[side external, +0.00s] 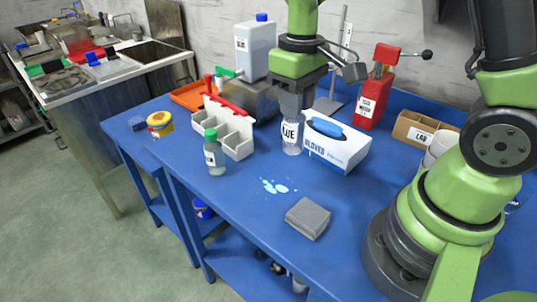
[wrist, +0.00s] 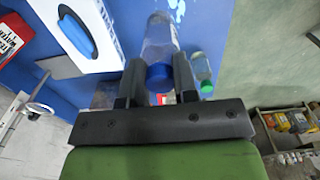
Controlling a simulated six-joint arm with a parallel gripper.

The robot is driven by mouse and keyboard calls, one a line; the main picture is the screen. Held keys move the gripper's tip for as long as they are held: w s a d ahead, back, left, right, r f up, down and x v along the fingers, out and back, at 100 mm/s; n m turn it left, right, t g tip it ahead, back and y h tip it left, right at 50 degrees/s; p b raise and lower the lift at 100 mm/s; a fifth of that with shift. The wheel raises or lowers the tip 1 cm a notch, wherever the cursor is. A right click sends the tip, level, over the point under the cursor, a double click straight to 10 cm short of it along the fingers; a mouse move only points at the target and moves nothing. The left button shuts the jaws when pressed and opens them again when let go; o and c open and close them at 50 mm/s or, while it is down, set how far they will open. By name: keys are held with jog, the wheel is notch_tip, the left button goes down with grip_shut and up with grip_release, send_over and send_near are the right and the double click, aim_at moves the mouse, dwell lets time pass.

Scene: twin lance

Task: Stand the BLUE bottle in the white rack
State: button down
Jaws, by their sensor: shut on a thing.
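The blue bottle (side external: 291,137) is clear, with a white label ending in "LUE"; its blue cap (wrist: 159,76) shows in the wrist view. My gripper (side external: 292,112) points down and is shut on the bottle near its top, with a finger on each side of the cap in the wrist view. The bottle looks upright, just left of the glove box; I cannot tell whether its base touches the table. The white rack (side external: 237,146) stands to the left, with several compartments. Its compartment floors are hidden.
A green-capped bottle (side external: 216,158) stands in front of the rack. The glove box (side external: 343,153) is close on the right. A red tool (side external: 226,104) lies along the rack's back. A grey block (side external: 307,218) and light-blue spill (side external: 275,186) are on the blue table (side external: 240,210).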

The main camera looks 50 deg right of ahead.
jog(key=shift+w+a, duration=0.1)
jog(key=shift+a, duration=0.3)
jog(key=s+d+m, duration=0.7)
jog(key=d+m, duration=0.1)
jog(key=d, duration=0.2)
jog(key=s+d+m, duration=0.6)
jog(key=d+m, duration=0.2)
jog(key=d, duration=0.1)
notch_tip(320, 180, down, 10)
jog(key=shift+s+d+r, duration=0.15)
jog(key=shift+r, duration=0.1)
